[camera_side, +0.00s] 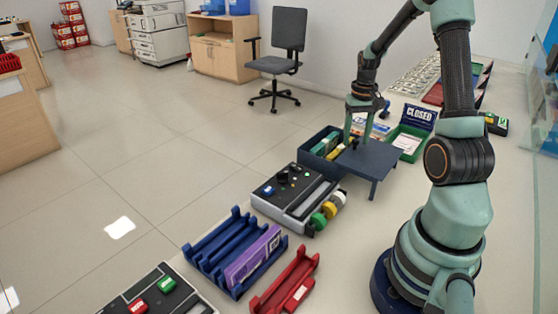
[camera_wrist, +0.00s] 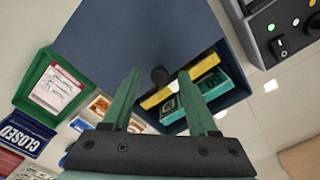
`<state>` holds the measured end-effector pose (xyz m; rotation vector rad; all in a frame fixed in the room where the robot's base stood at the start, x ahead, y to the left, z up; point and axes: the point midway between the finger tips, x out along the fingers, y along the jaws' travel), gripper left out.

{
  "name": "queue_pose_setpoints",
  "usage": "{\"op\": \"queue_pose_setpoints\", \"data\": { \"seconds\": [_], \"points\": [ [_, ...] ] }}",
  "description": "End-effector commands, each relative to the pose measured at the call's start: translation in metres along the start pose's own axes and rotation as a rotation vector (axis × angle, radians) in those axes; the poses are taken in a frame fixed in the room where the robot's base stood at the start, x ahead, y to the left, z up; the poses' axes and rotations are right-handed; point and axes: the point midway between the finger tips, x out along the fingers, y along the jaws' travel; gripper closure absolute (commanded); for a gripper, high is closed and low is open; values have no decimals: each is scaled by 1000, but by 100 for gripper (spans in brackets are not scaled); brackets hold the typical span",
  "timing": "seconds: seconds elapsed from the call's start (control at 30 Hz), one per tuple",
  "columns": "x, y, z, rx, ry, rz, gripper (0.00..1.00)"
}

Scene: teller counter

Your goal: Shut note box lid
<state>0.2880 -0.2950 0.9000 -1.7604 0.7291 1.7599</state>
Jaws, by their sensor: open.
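The note box (camera_side: 309,160) is dark blue and stands partly open at the middle of the counter. Its flat lid (camera_side: 376,165) lies level, off to the right of the opening, with a leg under it. In the wrist view the lid (camera_wrist: 130,35) leaves part of the box uncovered, showing yellow (camera_wrist: 185,82) and teal (camera_wrist: 212,84) note bundles. A dark round knob (camera_wrist: 159,75) sits near the lid's edge. My gripper (camera_wrist: 160,72) is open, pointing down, its fingertips on either side of the knob in the picture; I cannot tell whether they touch it.
A green tray (camera_side: 408,150) and a CLOSED sign (camera_side: 419,114) stand behind the lid. A grey device (camera_side: 290,195) with coin-like rolls is in front of the box. A blue rack (camera_side: 215,250) and red tray (camera_side: 288,283) lie nearer.

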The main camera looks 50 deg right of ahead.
Motion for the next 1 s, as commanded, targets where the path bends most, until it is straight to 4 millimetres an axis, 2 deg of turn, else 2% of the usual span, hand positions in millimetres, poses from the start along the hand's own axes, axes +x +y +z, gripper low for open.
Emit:
{"op": "queue_pose_setpoints", "data": {
  "seconds": [0.2,0.27,0.3,0.37,1.0],
  "points": [
    [0,0,0,0,0,0,41],
    [0,0,0,0,0,0,64],
    [0,0,0,0,0,0,79],
    [0,0,0,0,0,0,100],
    [-1,0,0,0,-1,0,100]
  ]
}}
